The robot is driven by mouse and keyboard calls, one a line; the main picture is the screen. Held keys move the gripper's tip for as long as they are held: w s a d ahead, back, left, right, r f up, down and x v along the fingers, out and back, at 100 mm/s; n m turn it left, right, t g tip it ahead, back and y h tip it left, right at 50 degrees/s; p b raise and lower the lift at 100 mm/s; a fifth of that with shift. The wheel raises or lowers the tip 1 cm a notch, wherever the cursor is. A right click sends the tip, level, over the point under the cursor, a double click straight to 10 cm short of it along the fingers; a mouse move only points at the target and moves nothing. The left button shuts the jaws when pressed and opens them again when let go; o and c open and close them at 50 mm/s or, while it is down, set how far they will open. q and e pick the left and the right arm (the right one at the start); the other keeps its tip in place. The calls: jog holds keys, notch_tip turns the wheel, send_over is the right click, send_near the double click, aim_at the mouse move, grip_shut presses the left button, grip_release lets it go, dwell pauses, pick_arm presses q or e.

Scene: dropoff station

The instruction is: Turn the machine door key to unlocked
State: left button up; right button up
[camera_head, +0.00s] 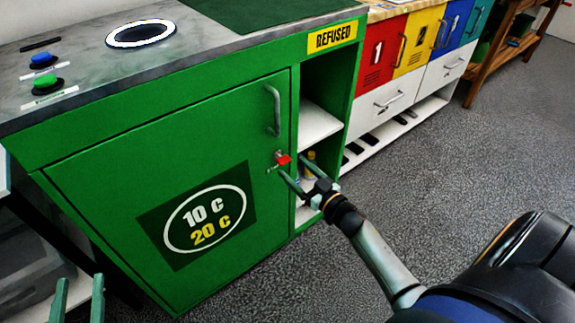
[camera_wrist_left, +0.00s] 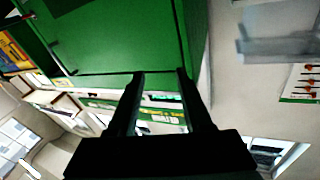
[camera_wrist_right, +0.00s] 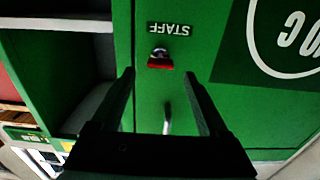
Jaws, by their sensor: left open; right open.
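The red door key (camera_head: 282,159) sits in its lock on the green machine door (camera_head: 120,170), below the metal door handle (camera_head: 273,110). In the right wrist view the key (camera_wrist_right: 160,61) shows beside a STAFF label (camera_wrist_right: 170,29), ahead of the fingers. My right gripper (camera_head: 291,168) is open and empty, its fingers close to the key; I cannot tell if they touch it. In the right wrist view its fingers (camera_wrist_right: 157,85) stand apart with the key a little beyond their tips. My left gripper (camera_head: 78,290) is open and empty at the lower left, away from the key.
Open shelves (camera_head: 318,125) stand right of the door, with a small yellow item (camera_head: 309,164) on one. Blue (camera_head: 43,82) and green buttons (camera_head: 46,62) and a round opening (camera_head: 141,34) are on the counter. Numbered coloured lockers (camera_head: 380,55) stand farther right. The grey floor (camera_head: 440,165) is clear.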

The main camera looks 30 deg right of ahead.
aim_at(287, 162)
jog(key=w, duration=0.4)
jog(key=shift+a+b, duration=0.15)
jog(key=shift+b, duration=0.25)
pick_arm(q)
jog(key=r, duration=0.2)
jog(key=r+m+t+h, duration=0.1)
jog(key=r, duration=0.1)
jog(key=s+r+t, duration=0.1)
jog(key=r, duration=0.1)
jog(key=shift+d+m+h, duration=0.2)
jog(key=shift+m+h, duration=0.1)
jog(key=shift+h, duration=0.1)
pick_arm(e)
jog(key=shift+c, duration=0.3)
grip_shut()
